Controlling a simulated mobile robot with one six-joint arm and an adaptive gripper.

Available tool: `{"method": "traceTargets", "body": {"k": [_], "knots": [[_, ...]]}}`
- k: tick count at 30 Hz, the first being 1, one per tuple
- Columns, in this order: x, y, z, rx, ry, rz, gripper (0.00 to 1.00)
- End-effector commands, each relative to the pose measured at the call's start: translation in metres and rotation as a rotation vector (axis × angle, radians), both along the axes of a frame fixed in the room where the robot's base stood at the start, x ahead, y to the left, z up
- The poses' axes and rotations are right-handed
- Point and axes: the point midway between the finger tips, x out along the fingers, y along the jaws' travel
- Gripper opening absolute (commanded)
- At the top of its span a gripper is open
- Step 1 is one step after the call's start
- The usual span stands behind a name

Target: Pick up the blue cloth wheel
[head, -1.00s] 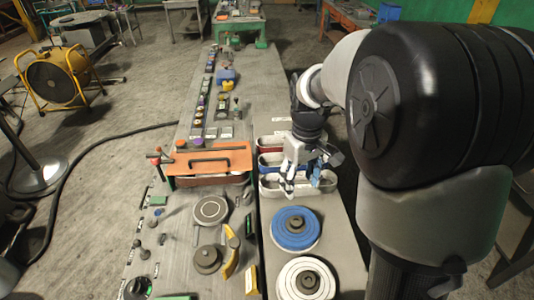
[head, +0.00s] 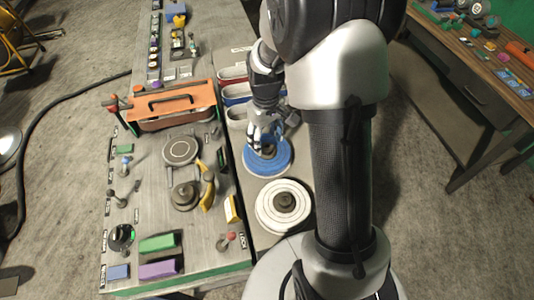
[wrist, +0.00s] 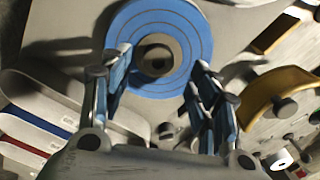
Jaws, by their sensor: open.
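The blue cloth wheel (head: 281,160) lies flat on the grey bench, behind the white wheel. In the wrist view the blue wheel (wrist: 190,22) fills the top middle, with stitched rings and a dark round hub (wrist: 156,56) at its centre. My gripper (head: 262,142) is above the blue wheel's far part and hides some of it in the head view. In the wrist view my gripper (wrist: 160,78) is open, with its two blue-padded fingers on either side of the hub and nothing between them held. I cannot tell the height above the wheel.
A white wheel (head: 264,204) lies in front of the blue one. Several bins (head: 234,92) stand behind my gripper. A wooden table (head: 450,60) stands at the right.

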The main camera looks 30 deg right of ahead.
Motion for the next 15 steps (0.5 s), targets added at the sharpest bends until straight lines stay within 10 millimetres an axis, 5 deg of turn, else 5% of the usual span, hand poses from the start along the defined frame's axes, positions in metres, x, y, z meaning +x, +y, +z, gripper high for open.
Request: {"method": "traceTargets", "body": {"k": [6, 15], "knots": [[-0.001, -0.002, -0.033, 0.000, 0.003, 0.000, 0.56], [0.000, -0.002, -0.037, 0.000, 0.001, 0.000, 0.56]]}}
